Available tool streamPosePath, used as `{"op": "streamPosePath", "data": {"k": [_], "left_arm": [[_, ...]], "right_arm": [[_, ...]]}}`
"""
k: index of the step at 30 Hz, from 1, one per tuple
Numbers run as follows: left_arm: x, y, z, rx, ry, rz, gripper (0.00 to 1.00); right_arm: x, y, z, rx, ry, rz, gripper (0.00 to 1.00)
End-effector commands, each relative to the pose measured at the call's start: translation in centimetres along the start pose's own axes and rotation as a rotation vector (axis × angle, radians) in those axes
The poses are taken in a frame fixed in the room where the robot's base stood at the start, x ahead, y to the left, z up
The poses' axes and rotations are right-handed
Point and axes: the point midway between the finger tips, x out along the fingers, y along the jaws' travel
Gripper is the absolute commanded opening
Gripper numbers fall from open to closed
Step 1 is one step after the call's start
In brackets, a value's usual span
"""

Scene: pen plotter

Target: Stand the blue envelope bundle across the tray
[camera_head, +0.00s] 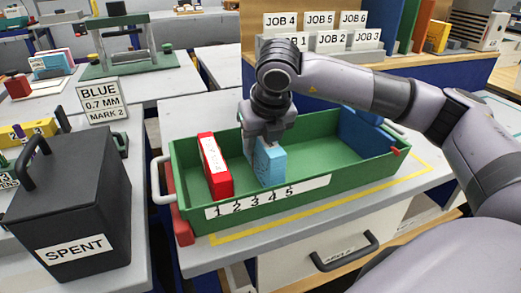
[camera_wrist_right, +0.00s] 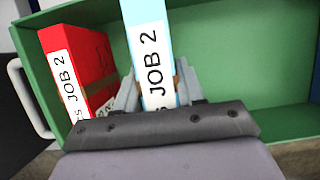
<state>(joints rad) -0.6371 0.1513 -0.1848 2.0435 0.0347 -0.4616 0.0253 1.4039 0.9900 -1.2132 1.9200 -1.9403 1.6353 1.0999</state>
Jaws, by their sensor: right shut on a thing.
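The blue envelope bundle (camera_head: 270,165) stands upright inside the green tray (camera_head: 190,158), across its width, above the 3 and 4 on the number strip. My right gripper (camera_head: 264,140) is shut on it from above. In the right wrist view the bundle (camera_wrist_right: 150,50) sits between the fingers of my right gripper (camera_wrist_right: 158,85) and its label reads JOB 2. A red bundle (camera_head: 214,166) stands in the tray to the left, apart from the blue one; it also shows in the right wrist view (camera_wrist_right: 75,75) with a JOB 2 label. My left gripper is not in view.
A dark blue block (camera_head: 362,138) fills the tray's right end. The tray floor between it and the blue bundle is bare. A black SPENT box (camera_head: 70,200) stands at the left. JOB cards (camera_head: 318,30) stand on a shelf behind the tray.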

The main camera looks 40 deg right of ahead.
Motion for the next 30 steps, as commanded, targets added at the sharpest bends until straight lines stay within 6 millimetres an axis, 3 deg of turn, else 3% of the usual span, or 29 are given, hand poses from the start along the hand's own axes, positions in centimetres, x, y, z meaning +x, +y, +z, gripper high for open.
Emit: {"op": "streamPosePath", "data": {"k": [4,14,15,16,26,30], "left_arm": [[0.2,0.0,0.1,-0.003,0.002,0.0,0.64],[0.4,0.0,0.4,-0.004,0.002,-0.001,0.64],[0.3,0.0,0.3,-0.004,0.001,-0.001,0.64],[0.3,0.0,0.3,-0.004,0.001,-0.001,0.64],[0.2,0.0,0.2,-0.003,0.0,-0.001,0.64],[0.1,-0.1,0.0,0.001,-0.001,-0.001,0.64]], "right_arm": [[1.9,0.0,-0.8,0.0,0.0,0.0,0.02],[2.2,0.0,-0.9,0.0,-0.001,0.001,0.02],[2.1,0.0,-0.9,0.0,0.0,0.0,0.51],[2.1,0.0,-0.9,0.0,0.0,0.0,0.61],[2.0,0.0,-0.8,-0.001,0.0,0.0,0.64],[0.7,0.0,-0.7,-0.001,-0.003,0.002,0.64]]}}
